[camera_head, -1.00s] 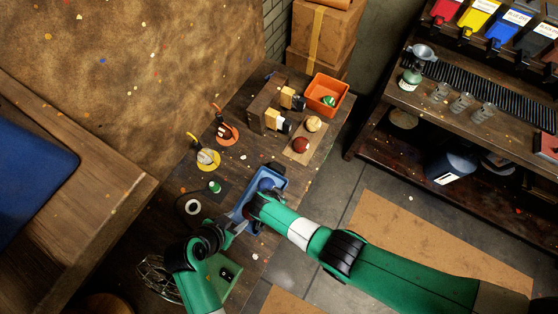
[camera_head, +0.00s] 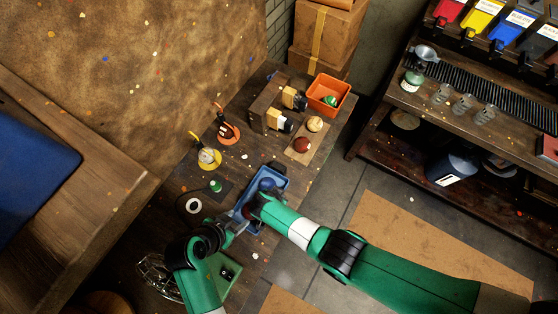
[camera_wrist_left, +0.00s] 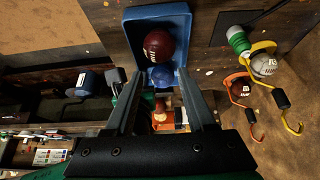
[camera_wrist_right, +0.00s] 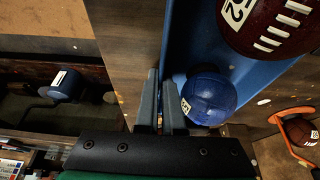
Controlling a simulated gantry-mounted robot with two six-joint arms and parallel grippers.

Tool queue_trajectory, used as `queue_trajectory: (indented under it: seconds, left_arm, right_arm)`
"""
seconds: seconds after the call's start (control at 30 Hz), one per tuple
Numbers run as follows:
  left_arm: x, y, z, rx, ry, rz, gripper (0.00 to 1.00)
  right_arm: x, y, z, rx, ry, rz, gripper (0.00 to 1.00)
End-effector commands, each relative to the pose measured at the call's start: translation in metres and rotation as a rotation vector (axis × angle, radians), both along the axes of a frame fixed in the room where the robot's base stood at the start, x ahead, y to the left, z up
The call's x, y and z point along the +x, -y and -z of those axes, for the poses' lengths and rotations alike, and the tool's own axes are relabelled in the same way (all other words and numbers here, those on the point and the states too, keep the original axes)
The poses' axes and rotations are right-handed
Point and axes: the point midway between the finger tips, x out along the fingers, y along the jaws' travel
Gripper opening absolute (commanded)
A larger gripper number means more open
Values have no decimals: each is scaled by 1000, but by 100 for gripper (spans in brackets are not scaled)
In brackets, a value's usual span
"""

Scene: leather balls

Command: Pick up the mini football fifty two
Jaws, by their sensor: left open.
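A dark red-brown football with white laces (camera_wrist_right: 275,22) lies in a blue tray (camera_wrist_left: 133,24). Its white label is partly cut off in the right wrist view, with a "2" readable. It also shows in the left wrist view (camera_wrist_left: 158,44). A smaller blue ball (camera_wrist_right: 210,98) with a white label lies beside it in the tray. My left gripper (camera_wrist_left: 158,95) is open and empty, its fingers pointing towards the tray, with the balls beyond its tips. In the head view, my right arm hides part of the tray.
Another brown football (camera_head: 302,145) and a cream ball (camera_head: 315,124) sit on a tan mat. An orange bin (camera_head: 341,106) holds a green ball. Balls rest on yellow (camera_head: 212,164) and orange (camera_head: 234,138) hooked stands. A wire basket (camera_head: 155,275) stands near my left arm.

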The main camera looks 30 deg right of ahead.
Motion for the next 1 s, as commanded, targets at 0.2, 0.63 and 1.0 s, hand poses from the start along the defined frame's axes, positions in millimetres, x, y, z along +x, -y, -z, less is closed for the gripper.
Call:
queue_trajectory:
  seconds: [0.2,0.63,1.0]
  left_arm:
    - [0,0,0,0,0,0,86]
    - [28,7,-39,-11,60,67,86]
    - [49,63,-136,-217,288,448,86]
  right_arm:
    - [0,0,0,0,0,0,0]
    - [0,0,-1,0,0,0,0]
    - [1,0,0,0,1,0,0]
